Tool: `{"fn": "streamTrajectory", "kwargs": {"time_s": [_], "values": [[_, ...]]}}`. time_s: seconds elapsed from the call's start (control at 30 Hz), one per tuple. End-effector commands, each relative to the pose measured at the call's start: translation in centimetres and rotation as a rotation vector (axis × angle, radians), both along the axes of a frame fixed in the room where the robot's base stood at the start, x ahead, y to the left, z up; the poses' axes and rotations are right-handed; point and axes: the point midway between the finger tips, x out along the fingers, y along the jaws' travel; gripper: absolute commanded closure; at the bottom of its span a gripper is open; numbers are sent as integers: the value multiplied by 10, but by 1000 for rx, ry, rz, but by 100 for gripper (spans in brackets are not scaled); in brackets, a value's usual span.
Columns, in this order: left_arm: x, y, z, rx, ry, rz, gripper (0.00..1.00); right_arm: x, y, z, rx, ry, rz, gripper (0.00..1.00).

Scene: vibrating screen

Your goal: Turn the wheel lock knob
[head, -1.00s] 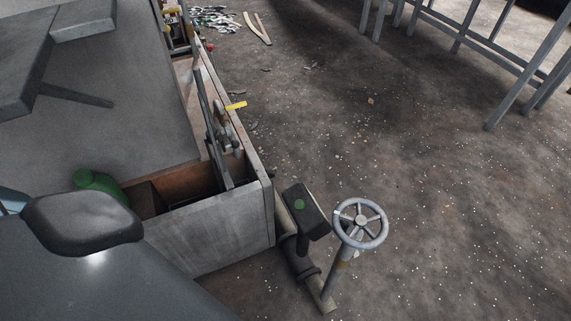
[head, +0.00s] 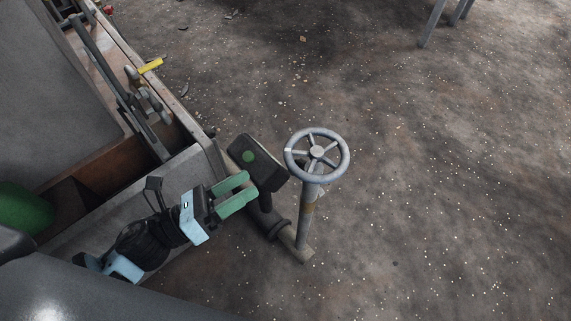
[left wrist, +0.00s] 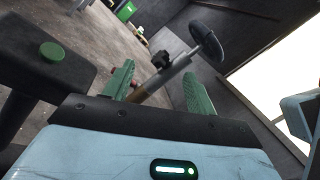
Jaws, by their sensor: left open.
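The grey spoked handwheel (head: 317,155) stands on an upright post rising from a pipe at the floor, right of the grey machine. In the left wrist view the wheel (left wrist: 207,44) is seen from low down, tilted, with its post and a small black knob (left wrist: 160,59) on the post between my fingers in the picture. My left gripper (head: 244,190), with green fingers, is open and empty. It is left of the post and lower than the wheel in the head picture, apart from both. In the left wrist view its fingers (left wrist: 157,88) are spread. My right gripper is not in view.
A dark box with a green button (head: 249,157) stands just behind my left gripper, close to its fingers. The machine's wall and open trough (head: 130,175) lie to the left. The floor right of the wheel is clear.

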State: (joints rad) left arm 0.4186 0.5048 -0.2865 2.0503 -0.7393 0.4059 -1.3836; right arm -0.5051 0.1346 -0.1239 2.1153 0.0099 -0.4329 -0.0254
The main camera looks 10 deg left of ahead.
Motion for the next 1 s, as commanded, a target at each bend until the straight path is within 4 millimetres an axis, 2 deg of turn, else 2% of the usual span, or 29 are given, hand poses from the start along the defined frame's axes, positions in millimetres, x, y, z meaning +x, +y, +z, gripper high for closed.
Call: {"fn": "streamTrajectory", "kwargs": {"time_s": [0.03,0.13,0.3,0.4,0.5,0.7,0.87,1.0], "values": [[10,-6,8,125,-177,-57,43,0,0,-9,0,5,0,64],[20,-17,22,369,-533,-160,43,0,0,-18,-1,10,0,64],[34,-20,30,739,-1101,-319,43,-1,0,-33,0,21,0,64],[42,-16,30,902,-1362,-396,43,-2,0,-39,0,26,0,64],[48,-10,29,1010,-1541,-454,43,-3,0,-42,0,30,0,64],[54,-3,29,1096,-1687,-506,43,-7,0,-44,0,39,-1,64],[54,-4,29,1099,-1693,-508,43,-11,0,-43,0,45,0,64],[55,-13,26,1097,-1694,-505,43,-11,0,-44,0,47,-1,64]]}}
